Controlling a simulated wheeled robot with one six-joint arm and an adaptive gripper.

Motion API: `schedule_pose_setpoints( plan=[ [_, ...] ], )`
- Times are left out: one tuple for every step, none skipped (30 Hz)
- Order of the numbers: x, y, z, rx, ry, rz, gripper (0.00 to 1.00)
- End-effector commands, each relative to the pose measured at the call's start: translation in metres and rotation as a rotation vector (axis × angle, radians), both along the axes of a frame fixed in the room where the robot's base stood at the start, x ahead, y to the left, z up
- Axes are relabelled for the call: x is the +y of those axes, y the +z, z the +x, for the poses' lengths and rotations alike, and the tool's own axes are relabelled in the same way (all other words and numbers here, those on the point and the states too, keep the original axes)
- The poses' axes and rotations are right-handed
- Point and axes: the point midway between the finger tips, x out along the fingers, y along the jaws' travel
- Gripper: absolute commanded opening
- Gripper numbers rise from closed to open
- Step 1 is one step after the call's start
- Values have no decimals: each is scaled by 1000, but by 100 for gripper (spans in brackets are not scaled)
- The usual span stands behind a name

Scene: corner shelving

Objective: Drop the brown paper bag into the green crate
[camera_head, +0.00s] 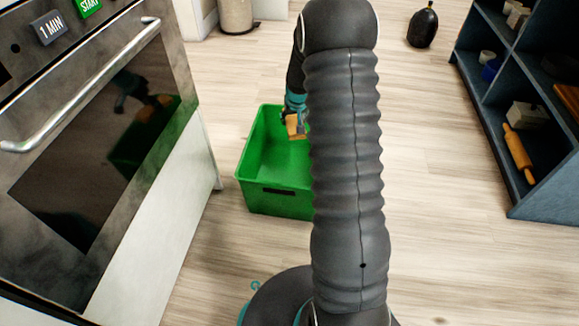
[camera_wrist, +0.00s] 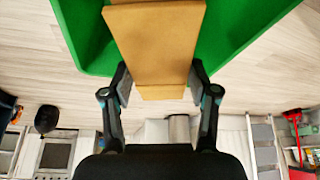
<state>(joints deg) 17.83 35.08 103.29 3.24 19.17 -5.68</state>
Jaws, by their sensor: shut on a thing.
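The brown paper bag (camera_head: 293,126) shows as a small tan block over the green crate (camera_head: 281,201) in the head view. In the wrist view the bag (camera_wrist: 157,40) fills the top middle, between the two fingers of my gripper (camera_wrist: 158,84). My gripper is shut on the bag, with a finger on each side. The crate (camera_wrist: 85,40) shows behind the bag in the wrist view. The crate stands open on the floor, and my arm hides its right part in the head view. The bag's exact height above the crate floor is hard to tell.
An oven (camera_head: 95,130) stands close on the left of the crate. A blue shelf unit (camera_head: 545,170) with a rolling pin (camera_head: 518,153) is at the right. A dark vase (camera_head: 422,27) and a beige bin (camera_head: 235,16) stand at the back. Wooden floor between is clear.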

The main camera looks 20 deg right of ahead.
Motion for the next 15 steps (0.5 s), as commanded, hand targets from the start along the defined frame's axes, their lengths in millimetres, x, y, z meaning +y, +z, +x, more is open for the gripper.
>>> schedule_pose_setpoints(
  plan=[
    [0,-10,0,1,0,0,25],
    [0,-13,0,2,0,1,25],
    [0,-16,0,2,0,1,25],
    [0,-19,0,2,0,1,25],
    [0,-21,0,2,0,1,25],
    [0,-22,0,1,0,0,25],
    [0,-23,0,1,0,0,25],
    [0,-24,0,1,0,0,25],
    [0,-24,0,0,0,0,25],
    [0,-24,0,0,0,0,25],
    [0,-24,0,0,0,0,25],
    [0,-24,0,0,0,0,25],
    [0,-24,0,0,0,0,25],
    [0,-24,0,0,0,0,25],
    [0,-24,0,0,0,0,25]
  ],
)
